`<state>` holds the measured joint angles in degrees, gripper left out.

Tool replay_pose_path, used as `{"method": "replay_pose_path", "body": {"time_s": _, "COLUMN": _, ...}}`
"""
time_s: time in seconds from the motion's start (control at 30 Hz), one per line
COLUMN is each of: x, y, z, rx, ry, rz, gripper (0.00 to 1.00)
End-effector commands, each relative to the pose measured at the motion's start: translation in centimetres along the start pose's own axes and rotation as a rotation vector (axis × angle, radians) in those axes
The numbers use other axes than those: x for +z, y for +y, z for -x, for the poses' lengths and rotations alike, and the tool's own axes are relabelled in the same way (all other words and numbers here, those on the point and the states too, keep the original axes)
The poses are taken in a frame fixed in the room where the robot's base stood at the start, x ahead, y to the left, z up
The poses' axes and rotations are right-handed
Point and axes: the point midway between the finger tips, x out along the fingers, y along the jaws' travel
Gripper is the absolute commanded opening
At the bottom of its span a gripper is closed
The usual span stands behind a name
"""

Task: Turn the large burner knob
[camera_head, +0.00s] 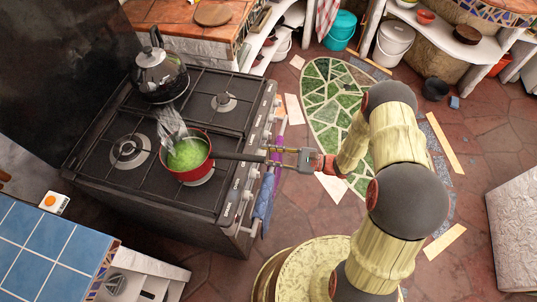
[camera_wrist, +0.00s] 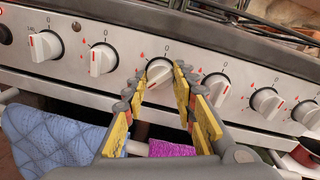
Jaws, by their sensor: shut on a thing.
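The stove front in the wrist view has a row of several white knobs with red marks. My gripper (camera_wrist: 161,82) has its yellow-padded fingers on either side of one middle knob (camera_wrist: 160,70) and is shut on it. In the head view my gripper (camera_head: 268,152) reaches the right-hand front of the black stove (camera_head: 205,205); the held knob is too small to make out there. I cannot tell from the frames which knob is for the large burner.
A red pot (camera_head: 188,172) with green contents stands on the stove, its long handle pointing towards my gripper. A dark kettle (camera_head: 158,75) stands at the back left. A blue towel (camera_wrist: 60,145) and a pink cloth (camera_wrist: 172,149) hang below the knobs.

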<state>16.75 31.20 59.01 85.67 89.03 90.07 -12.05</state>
Motion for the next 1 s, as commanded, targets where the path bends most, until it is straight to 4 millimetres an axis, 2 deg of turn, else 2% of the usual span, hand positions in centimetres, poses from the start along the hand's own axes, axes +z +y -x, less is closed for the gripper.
{"method": "replay_pose_path", "body": {"time_s": 0.27, "x": 0.05, "y": -0.08, "z": 0.01, "rx": -0.001, "ry": -0.001, "rz": -0.015, "gripper": 0.02}}
{"method": "replay_pose_path", "body": {"time_s": 0.47, "x": 0.12, "y": -0.11, "z": 0.01, "rx": -0.003, "ry": -0.007, "rz": -0.093, "gripper": 0.02}}
{"method": "replay_pose_path", "body": {"time_s": 1.0, "x": 0.12, "y": -0.02, "z": 0.0, "rx": -0.012, "ry": -0.04, "rz": -0.563, "gripper": 0.02}}
